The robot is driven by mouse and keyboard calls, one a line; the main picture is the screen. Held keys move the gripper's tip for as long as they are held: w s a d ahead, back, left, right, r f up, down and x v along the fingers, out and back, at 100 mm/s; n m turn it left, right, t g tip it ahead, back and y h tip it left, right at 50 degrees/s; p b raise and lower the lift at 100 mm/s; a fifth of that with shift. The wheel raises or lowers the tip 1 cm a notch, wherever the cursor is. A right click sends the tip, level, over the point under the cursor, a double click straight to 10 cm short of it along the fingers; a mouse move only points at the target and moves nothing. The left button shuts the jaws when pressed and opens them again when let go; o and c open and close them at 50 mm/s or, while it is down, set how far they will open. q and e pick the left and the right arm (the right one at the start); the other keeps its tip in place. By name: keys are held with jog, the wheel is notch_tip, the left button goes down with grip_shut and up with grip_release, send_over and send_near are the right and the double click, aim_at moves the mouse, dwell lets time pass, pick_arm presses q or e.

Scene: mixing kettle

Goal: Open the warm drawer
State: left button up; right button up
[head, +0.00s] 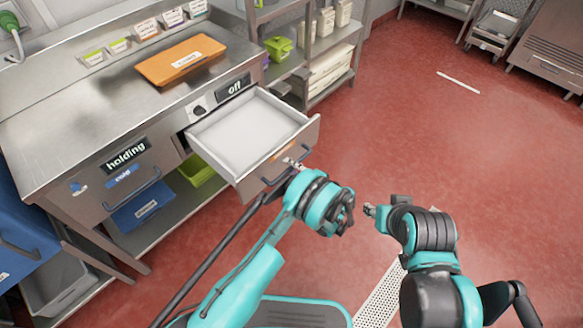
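The drawer under the "off" label (234,88) is pulled well out of the steel counter. Its pale inside (245,128) looks empty. A dark bar handle (272,180) is on its front panel. My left gripper (294,163) is at the right end of that handle, seeming to touch it. The fingers are too small to tell whether they are closed on it. My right gripper (369,210) is over the red floor, right of the drawer and away from it. Its fingers are too small to read. The left drawer (122,182), labelled "holding" and "cold", is shut.
An orange board (180,60) and small labelled containers (146,29) are on the counter. A green bin (197,170) and a blue bin (142,207) are on the shelf below. A shelf rack (328,66) stands behind the open drawer. The red floor (460,130) to the right is clear.

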pick_arm(q)
jog(key=v, duration=0.7)
jog(key=shift+s+d, duration=0.2)
dwell(0.4)
jog(key=w+a+r+n+g+h, duration=0.1)
jog(key=a+r+h, duration=0.1)
jog(key=a+r, duration=0.35)
jog(key=w+a+r+g+h, duration=0.1)
jog(key=a+r+g, duration=0.15)
jog(key=r, duration=0.65)
jog(key=s+a+r+n+h, duration=0.2)
jog(key=s+a+r+h, duration=0.2)
jog(key=s+a+r, duration=0.35)
jog(key=s+a+r+n+h, duration=0.1)
jog(key=s+n+h, duration=0.1)
jog(key=s, duration=0.7)
jog(key=s+a+r+n+t+h, duration=0.1)
jog(key=s+r+n+h, duration=0.1)
jog(key=s, duration=0.8)
jog(key=shift+s+r+n+h, duration=0.25)
jog(key=shift+s+n+h, duration=0.05)
jog(key=shift+h, duration=0.3)
